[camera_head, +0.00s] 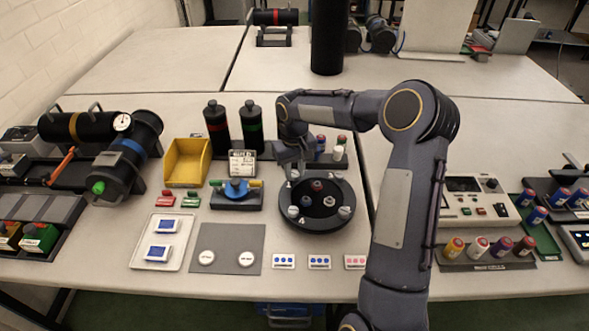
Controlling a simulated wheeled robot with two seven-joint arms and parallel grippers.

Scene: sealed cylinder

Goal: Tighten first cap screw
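The black round cap (318,217) lies on the table in the middle, with silver screws around its rim and a white "4" near its lower left. One screw (344,212) shows at the lower right and one (293,211) at the lower left. Two small fittings, one reddish and one silver, stand near its centre. My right gripper (291,170) points down over the cap's upper left rim, by a screw there. The fingertips are small and partly dark, so I cannot tell whether they grip or touch that screw. My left gripper is not in view.
A blue valve block (237,194) and a yellow bin (187,162) stand left of the cap. Two black bottles (217,130) stand behind. A grey mat (228,262) with white discs lies in front. A control box (474,203) is right of my arm.

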